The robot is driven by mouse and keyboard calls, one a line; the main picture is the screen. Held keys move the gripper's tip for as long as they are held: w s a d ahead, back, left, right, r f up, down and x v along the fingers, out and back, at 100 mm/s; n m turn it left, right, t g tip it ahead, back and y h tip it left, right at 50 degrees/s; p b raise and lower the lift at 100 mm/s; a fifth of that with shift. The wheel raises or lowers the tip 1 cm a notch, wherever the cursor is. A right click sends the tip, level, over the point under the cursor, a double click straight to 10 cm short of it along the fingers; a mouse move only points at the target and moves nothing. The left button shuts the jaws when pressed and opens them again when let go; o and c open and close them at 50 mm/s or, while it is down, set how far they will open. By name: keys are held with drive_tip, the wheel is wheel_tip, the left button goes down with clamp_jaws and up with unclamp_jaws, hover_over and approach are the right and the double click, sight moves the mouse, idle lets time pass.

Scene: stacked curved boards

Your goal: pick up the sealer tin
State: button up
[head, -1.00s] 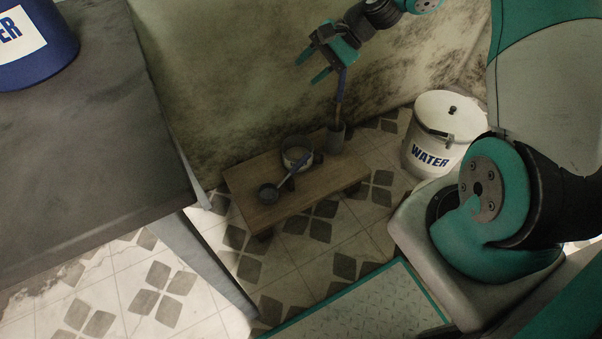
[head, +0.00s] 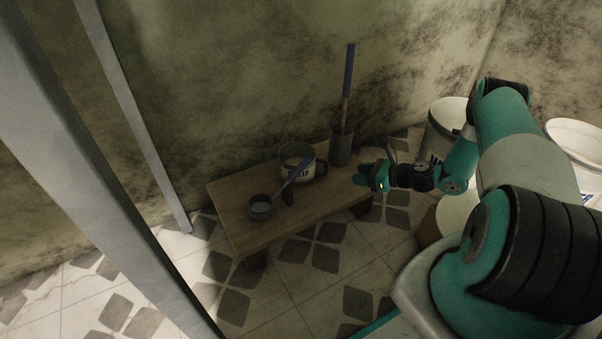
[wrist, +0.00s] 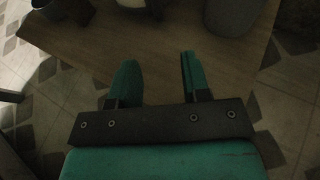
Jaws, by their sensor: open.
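A pale tin (head: 312,170) with a dark rim and a partly hidden dark label stands on the low wooden bench, by the wall. It looks like the sealer tin, but the label is unreadable. A smaller dark round pot (head: 260,210) stands to its left. In the wrist view my open fingers (wrist: 158,72) are over the bench. The tin's lower edge (wrist: 131,3) shows at the top.
A grey cylinder (head: 341,149) holding a tall blue-handled tool (head: 348,75) stands behind the tin by the wall; it also shows in the wrist view (wrist: 235,14). White buckets (head: 445,115) stand right.

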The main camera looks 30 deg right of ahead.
sight(325, 173)
drive_tip(key=b+x, duration=0.3)
drive_tip(key=x, duration=0.4)
drive_tip(key=shift+s+f, duration=0.1)
drive_tip(key=shift+f, duration=0.05)
drive_tip(key=b+x, duration=0.1)
drive_tip(key=x, duration=0.1)
drive_tip(key=b+x, duration=0.1)
drive_tip(key=b, duration=0.1)
drive_tip(key=b+x, duration=0.1)
drive_tip(key=x, duration=0.1)
drive_tip(key=shift+w+a+r, duration=0.2)
drive_tip(key=shift+w, duration=0.15)
drive_tip(key=shift+r, duration=0.15)
clamp_jaws()
